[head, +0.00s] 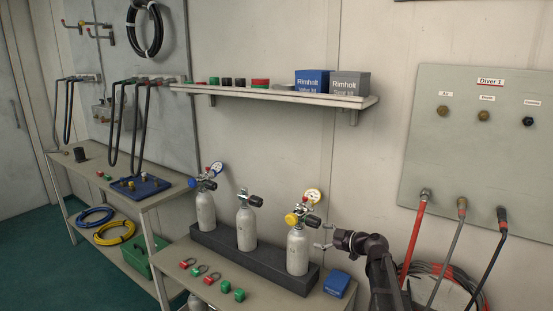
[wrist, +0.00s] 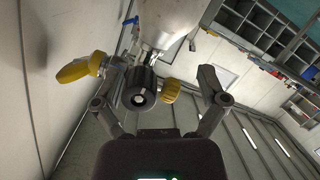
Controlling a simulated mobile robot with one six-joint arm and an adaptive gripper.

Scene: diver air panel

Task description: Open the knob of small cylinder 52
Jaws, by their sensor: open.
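Three small grey cylinders stand upright in a dark rack (head: 212,246): left (head: 205,212), middle (head: 246,228) and right (head: 297,252). Their numbers are too small to read, so I cannot tell which is 52. I cannot tell whether the fingers touch anything.
A wall shelf (head: 270,94) with boxes hangs above the rack. A blue box (head: 337,284) stands on the bench by the rack's right end, below my arm. Red and green fittings (head: 207,279) lie in front. The Diver 1 panel (head: 490,150) and hoses are at right.

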